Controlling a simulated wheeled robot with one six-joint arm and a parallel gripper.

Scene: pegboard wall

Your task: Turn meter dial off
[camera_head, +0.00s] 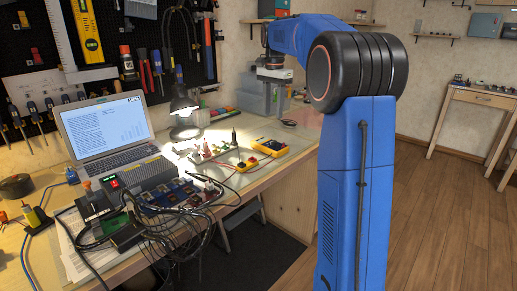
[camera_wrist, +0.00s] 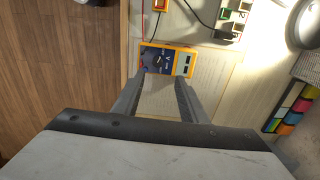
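The meter (camera_wrist: 177,64) is a yellow-edged multimeter with a blue face, a dark round dial (camera_wrist: 158,59) and a small display. In the wrist view it lies flat just beyond my fingertips. My gripper (camera_wrist: 161,80) is open and empty, with its two fingers apart. The dial's exact pointer position is too small to read. In the head view the meter (camera_head: 269,146) lies near the bench's right edge. My gripper's wrist (camera_head: 273,68) is up behind it; the fingers are hard to make out there.
A lit desk lamp (camera_head: 184,110), a laptop (camera_head: 108,135) and a tangle of black cables (camera_head: 185,222) crowd the bench left of the meter. Another small yellow item (camera_head: 247,164) lies beside it. The wooden floor (camera_head: 435,215) at right is clear.

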